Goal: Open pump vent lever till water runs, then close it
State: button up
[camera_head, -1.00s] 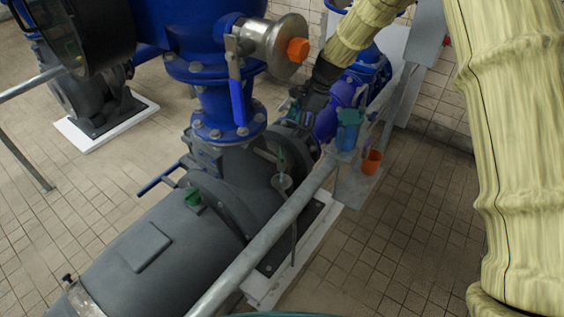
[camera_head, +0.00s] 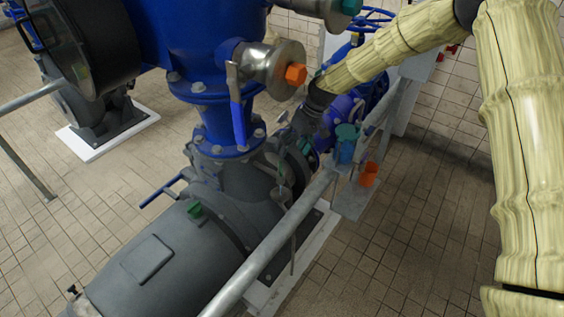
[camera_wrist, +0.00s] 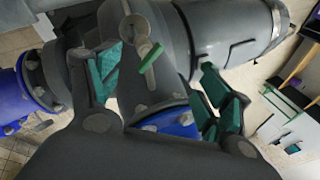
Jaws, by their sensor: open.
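A small green lever (camera_wrist: 151,57) sits on a metal vent fitting (camera_wrist: 136,29) on the grey pump (camera_wrist: 232,36) in the wrist view. My gripper (camera_wrist: 160,88) is open and empty. One finger is to the left of the lever and the other to the right; neither visibly touches it. In the head view, my gripper (camera_head: 303,138) is low behind the blue-handled valve, its fingers partly hidden by the pump and small. A small funnel cup (camera_head: 282,192) stands by the pump flange. I see no running water.
A grey rail (camera_head: 265,250) runs diagonally in front of the pump. A valve with a hanging blue handle (camera_head: 238,122) and an orange plug (camera_head: 296,74) are above. The tiled floor at right is clear.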

aim_at(281, 167)
jog(key=shift+w+a+f+n+t+p, duration=0.2)
jog(key=shift+a+f+n+p, duration=0.4)
jog(key=shift+f+n+p, duration=1.15)
jog(key=shift+w+a+f+n+t+p, duration=0.2)
jog(key=shift+a+f+n+p, duration=0.7)
jog(key=shift+n, duration=1.7)
jog(key=shift+w+a+f+n+p, duration=0.3)
jog(key=shift+f+n+p, duration=0.5)
jog(key=shift+f+n, duration=1.2)
jog(key=shift+r, duration=0.2)
jog(key=c, duration=1)
